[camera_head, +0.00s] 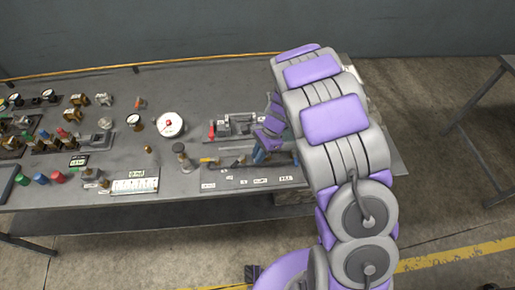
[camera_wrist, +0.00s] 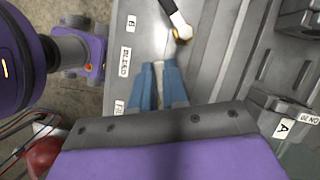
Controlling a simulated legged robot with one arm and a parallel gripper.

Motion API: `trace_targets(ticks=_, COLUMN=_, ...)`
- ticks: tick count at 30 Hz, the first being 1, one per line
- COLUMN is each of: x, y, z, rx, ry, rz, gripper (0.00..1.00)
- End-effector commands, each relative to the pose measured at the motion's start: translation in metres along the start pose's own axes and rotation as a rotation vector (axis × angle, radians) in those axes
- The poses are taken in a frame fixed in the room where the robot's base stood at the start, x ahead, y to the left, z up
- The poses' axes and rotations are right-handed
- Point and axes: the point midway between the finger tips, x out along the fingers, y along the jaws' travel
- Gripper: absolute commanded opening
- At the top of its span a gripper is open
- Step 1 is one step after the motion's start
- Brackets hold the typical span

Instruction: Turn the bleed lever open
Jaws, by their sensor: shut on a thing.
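My gripper (camera_wrist: 158,68) has blue fingertips close together in the wrist view, shut on a narrow pale piece (camera_wrist: 159,88) that seems to be the bleed lever. Most of that piece is hidden by the fingers. The "BLEED" label (camera_wrist: 125,62) is on the panel just left of the fingertips.
A row of labels (camera_head: 235,182) runs along the bench front. A red-handled valve (camera_head: 212,131) and a round white gauge (camera_head: 170,125) stand left of my gripper. Grey blocks, one marked "A" (camera_wrist: 283,128), stand at right in the wrist view.

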Motion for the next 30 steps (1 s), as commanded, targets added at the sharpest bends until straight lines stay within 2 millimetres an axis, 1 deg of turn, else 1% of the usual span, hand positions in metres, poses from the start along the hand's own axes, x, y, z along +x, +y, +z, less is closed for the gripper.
trace_targets(ticks=8, x=-0.004, y=0.007, z=0.000, rx=-0.246, ry=0.003, rz=0.094, gripper=0.00)
trace_targets(ticks=18, x=-0.004, y=0.019, z=-0.005, rx=-0.544, ry=0.003, rz=0.221, gripper=0.00)
trace_targets(ticks=30, x=-0.008, y=0.027, z=-0.014, rx=-0.876, ry=0.007, rz=0.355, gripper=0.00)
